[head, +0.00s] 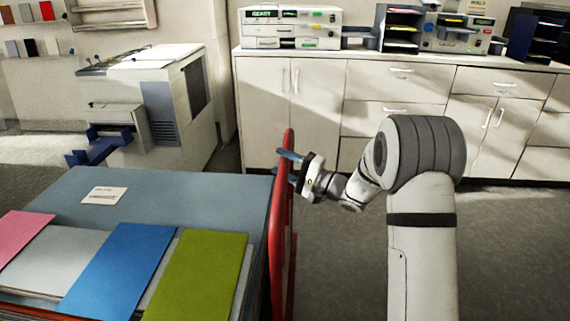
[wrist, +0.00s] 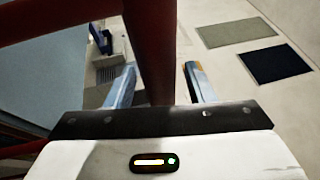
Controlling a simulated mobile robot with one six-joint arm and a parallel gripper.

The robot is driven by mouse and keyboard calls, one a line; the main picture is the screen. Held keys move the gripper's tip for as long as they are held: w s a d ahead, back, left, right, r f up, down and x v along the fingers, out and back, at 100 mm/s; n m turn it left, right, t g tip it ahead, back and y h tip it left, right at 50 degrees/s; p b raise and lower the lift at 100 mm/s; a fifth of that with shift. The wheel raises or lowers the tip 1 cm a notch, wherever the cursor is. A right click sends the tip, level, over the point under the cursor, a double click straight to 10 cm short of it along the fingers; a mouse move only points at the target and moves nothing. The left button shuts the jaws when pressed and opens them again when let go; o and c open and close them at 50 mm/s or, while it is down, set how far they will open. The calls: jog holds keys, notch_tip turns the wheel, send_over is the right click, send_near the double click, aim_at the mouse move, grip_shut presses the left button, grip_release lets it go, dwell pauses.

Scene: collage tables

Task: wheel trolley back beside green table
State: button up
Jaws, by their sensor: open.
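The trolley shows at lower left in the head view, with a blue-grey top (head: 200,190) and a red upright frame or handle (head: 283,225) along its right side. My gripper (head: 294,169) is at this red frame, reaching in from the right. In the wrist view my gripper (wrist: 160,85) is open, with one blue-tipped finger on each side of a red bar (wrist: 152,45). The bar lies between the fingers with gaps visible on both sides. I see no green table in either view.
Pink, blue (head: 120,270) and green sheets (head: 198,280) and a small white card (head: 104,195) lie on the trolley. A white copier (head: 160,90) stands behind it. White cabinets (head: 370,110) with machines on top line the back wall. Grey floor (head: 510,240) is clear at right.

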jog(key=shift+c, duration=0.4)
grip_shut()
jog(key=shift+d, duration=0.1)
